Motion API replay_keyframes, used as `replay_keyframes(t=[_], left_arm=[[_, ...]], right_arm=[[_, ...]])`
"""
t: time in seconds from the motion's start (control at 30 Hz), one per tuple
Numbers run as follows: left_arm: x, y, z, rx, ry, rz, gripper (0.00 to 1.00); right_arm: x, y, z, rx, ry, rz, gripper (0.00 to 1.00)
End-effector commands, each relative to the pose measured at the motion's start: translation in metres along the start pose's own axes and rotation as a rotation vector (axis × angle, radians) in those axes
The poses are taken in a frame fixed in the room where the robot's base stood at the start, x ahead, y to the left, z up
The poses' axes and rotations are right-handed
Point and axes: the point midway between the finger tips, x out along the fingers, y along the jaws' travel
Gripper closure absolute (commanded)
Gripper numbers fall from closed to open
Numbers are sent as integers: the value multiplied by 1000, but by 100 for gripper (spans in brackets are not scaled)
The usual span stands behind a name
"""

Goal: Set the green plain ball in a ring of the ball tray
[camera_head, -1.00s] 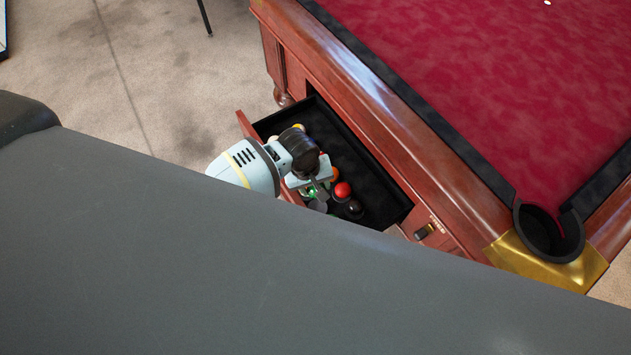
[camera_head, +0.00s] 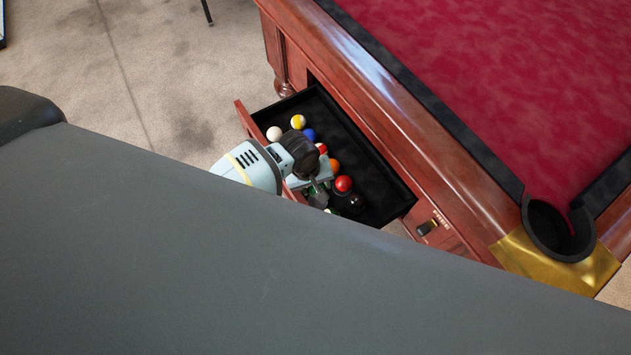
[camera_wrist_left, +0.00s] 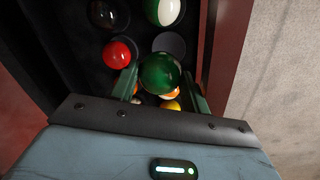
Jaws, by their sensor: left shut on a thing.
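The green plain ball (camera_wrist_left: 160,72) is between the two fingers of my left gripper (camera_wrist_left: 160,85), which is shut on it. In the head view my left gripper (camera_head: 318,192) is over the front side of the open drawer, and I cannot make out the held ball there. The black ball tray (camera_head: 375,190) lies in the drawer with several balls in it. An empty dark ring (camera_wrist_left: 170,45) shows just beyond the held ball, between the red ball (camera_wrist_left: 120,53) and the drawer wall. My right gripper is not in view.
A green-striped ball (camera_wrist_left: 163,8) and a black ball (camera_wrist_left: 103,14) sit past the empty ring. White (camera_head: 274,133), yellow-striped (camera_head: 298,121) and orange (camera_head: 334,165) balls sit in the drawer. The pool table (camera_head: 480,80) rises behind it; the drawer front (camera_head: 242,118) is close to my arm.

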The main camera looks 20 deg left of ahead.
Motion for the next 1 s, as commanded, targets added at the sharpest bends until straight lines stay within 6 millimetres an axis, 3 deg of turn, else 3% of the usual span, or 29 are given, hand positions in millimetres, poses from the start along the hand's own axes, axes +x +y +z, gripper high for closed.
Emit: replay_keyframes(t=[0.4,1.0], left_arm=[[18,-4,1,0,-2,-3,80],[18,-4,0,0,0,-2,80]], right_arm=[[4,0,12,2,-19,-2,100],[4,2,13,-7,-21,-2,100]])
